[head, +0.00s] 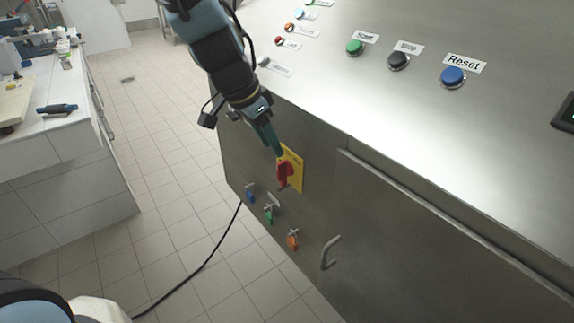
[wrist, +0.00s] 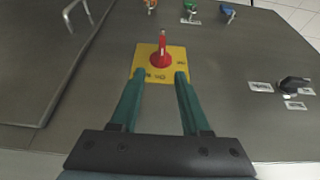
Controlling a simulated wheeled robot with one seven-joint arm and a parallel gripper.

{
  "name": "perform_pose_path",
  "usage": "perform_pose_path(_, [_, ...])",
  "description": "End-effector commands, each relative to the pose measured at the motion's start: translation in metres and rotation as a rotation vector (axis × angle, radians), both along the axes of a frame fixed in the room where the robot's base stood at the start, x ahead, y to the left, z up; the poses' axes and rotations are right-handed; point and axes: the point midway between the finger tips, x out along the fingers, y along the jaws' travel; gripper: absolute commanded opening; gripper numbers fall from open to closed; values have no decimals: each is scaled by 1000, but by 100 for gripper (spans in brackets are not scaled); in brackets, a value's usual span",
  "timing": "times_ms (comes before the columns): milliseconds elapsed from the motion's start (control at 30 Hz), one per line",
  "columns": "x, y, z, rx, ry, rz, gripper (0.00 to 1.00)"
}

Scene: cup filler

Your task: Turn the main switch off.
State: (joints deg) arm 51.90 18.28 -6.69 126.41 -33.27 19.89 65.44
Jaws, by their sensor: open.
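The main switch is a red rotary handle (head: 283,172) on a yellow plate (head: 297,168), on the steel front panel of the machine. In the wrist view the red handle (wrist: 162,54) stands upright on the yellow plate (wrist: 148,66), with its narrow end pointing to the picture top. My gripper (head: 275,152) is close to the switch. In the wrist view my gripper (wrist: 160,76) is open, its two green fingers pointing at the plate's lower part, one on each side of the handle's round base. I cannot tell whether the fingertips touch anything.
Below the switch are small valves with blue (head: 250,195), green (head: 268,215) and orange (head: 293,240) handles. A metal door handle (head: 330,252) sticks out to the right. Green, black and blue buttons (head: 453,77) sit on the top. A black cable (head: 205,263) runs to the floor.

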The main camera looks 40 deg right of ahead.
Motion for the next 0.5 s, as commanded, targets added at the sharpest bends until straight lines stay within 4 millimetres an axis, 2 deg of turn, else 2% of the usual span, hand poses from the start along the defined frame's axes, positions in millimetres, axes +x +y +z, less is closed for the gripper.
perform_pose_path(100, [-1,-8,-23,4,4,3,46])
perform_pose_path(300, [-1,-20,-54,4,3,3,46])
perform_pose_path(500, [-1,-29,-71,1,1,3,46])
